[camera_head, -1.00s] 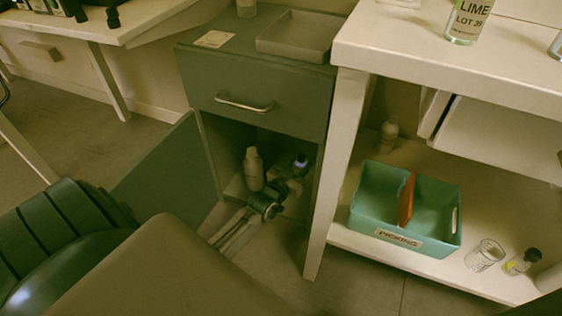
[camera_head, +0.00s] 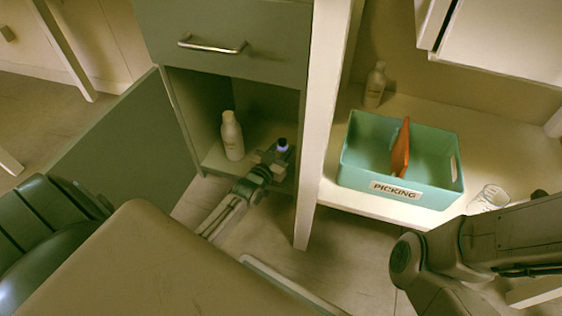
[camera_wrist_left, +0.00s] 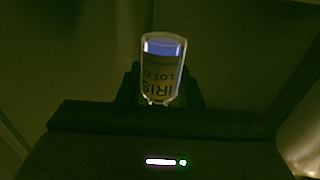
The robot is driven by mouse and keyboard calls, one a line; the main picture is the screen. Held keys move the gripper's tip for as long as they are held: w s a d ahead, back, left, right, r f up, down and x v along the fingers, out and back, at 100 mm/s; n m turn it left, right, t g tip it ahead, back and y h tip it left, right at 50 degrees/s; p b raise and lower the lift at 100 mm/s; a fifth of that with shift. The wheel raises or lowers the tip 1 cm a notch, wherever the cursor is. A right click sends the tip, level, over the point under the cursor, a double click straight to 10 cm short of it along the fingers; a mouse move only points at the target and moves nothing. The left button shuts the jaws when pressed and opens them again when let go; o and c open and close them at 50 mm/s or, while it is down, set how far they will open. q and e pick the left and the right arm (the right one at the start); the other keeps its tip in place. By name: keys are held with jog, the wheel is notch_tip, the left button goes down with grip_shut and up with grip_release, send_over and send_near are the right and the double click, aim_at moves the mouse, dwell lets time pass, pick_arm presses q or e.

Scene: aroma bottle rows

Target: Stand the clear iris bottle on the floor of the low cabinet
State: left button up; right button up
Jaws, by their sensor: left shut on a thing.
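The clear iris bottle (camera_head: 282,145) has a blue-violet part that shows above my left gripper (camera_head: 272,158) inside the low cabinet. My left gripper is shut on it. In the left wrist view the iris bottle (camera_wrist_left: 163,70) stands between the fingers, its IRIS label upside down in the picture. The low cabinet (camera_head: 213,161) is open, its door swung out to the left. The gripper hides the bottle's base, so I cannot tell whether it touches the cabinet floor. My right arm comes in at the lower right, but its gripper is not visible.
A white bottle (camera_head: 232,136) stands on the cabinet floor left of my gripper. The open door (camera_head: 125,150) and a pale table leg (camera_head: 312,180) flank the opening. A green PICKING caddy (camera_head: 360,160), a bottle (camera_head: 375,86) and a glass (camera_head: 490,198) are on the shelf at right.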

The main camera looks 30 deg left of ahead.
pick_arm(q)
notch_tip(320, 180, down, 4)
jog(key=b, duration=0.3)
jog(key=shift+f, duration=0.1)
jog(key=o, duration=1.1)
jog(key=shift+c, duration=0.2)
